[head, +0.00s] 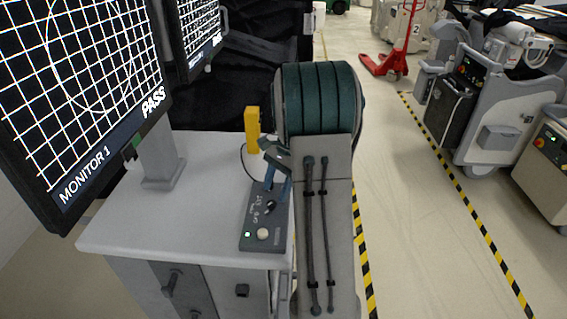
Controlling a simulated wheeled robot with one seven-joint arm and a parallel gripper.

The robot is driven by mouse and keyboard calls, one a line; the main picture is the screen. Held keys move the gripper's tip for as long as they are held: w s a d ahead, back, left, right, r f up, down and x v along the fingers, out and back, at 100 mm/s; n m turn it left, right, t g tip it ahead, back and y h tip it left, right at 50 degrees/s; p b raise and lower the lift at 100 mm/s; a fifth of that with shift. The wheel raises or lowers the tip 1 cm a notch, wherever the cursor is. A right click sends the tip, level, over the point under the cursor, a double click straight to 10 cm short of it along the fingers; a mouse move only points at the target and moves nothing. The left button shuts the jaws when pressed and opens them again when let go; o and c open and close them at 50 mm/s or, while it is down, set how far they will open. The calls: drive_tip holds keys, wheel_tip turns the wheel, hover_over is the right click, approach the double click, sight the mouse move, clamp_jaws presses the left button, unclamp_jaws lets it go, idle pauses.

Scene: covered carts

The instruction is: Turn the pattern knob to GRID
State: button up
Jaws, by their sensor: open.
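A dark grey control box (249,243) lies on the front right of the white cart top. A small dark knob (270,207) sits on it beside white markings that are too small to read. The box also has a pale round button (264,234) and a lit green indicator. My gripper (278,190) is open, with its blue fingers pointing down over the far part of the box, close to the knob. I cannot tell whether they touch it. Monitor 1 (85,90) at the left shows a white grid with a circle and the word PASS.
The white cart top (125,220) is clear left of the box. A yellow block (252,128) with a thin cable stands behind my gripper. A second monitor (199,35) is behind the first. Other carts (490,110) and a red pallet jack (388,65) stand right across the striped floor.

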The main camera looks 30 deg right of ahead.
drive_tip(key=s+v, duration=0.1)
drive_tip(key=v, duration=0.9)
drive_tip(key=shift+w+d+r+b, duration=0.2)
drive_tip(key=shift+w+r+b, duration=0.2)
drive_tip(key=shift+w, duration=0.1)
drive_tip(key=s+a+f+n+t+h, duration=0.2)
drive_tip(key=s+a+n+t+h, duration=0.2)
drive_tip(key=s+a+n, duration=1.1)
drive_tip(key=s+a, duration=0.5)
drive_tip(key=shift+s+n, duration=0.3)
drive_tip(key=shift+s, duration=0.1)
